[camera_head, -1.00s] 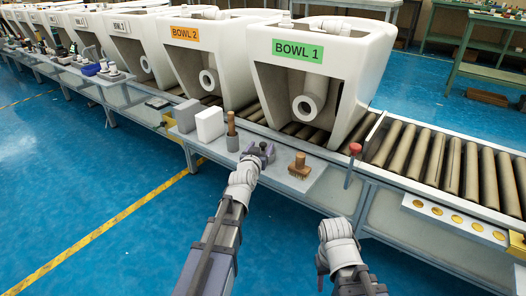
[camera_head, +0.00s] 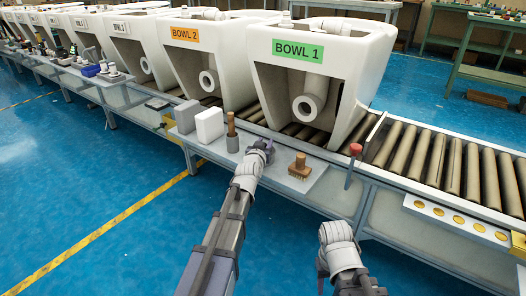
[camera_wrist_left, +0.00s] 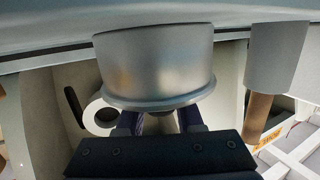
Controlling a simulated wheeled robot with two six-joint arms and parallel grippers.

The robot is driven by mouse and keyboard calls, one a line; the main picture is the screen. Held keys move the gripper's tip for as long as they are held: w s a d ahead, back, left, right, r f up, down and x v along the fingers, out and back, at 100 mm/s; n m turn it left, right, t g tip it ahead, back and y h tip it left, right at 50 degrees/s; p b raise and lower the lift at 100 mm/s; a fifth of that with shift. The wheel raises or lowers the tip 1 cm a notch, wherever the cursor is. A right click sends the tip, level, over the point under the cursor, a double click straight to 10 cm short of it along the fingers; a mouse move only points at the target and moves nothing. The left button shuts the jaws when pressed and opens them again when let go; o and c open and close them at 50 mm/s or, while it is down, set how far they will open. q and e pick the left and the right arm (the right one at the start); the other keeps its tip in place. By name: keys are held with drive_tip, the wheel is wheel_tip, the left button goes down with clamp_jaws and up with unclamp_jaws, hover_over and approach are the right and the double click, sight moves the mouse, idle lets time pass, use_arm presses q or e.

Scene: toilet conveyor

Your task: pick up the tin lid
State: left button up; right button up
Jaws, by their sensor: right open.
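The tin (camera_wrist_left: 155,65) is a grey metal cylinder, large and upside down in the left wrist view. Its flared lid (camera_wrist_left: 160,103) shows as the rim at the picture's lower side.
A grey cup with a brown handle (camera_head: 231,135) stands just left of my left gripper, and a wooden brush (camera_head: 299,167) to its right. White and grey blocks (camera_head: 209,124) stand further left. Behind, the BOWL 1 toilet (camera_head: 335,60) sits on the roller conveyor. A red knob (camera_head: 355,149) rises at right.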

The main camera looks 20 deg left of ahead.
use_arm(q)
clamp_jaws()
idle(0.3)
wheel_tip(320, 180, up, 10)
drive_tip(key=p, duration=1)
drive_tip(key=shift+s, duration=0.1)
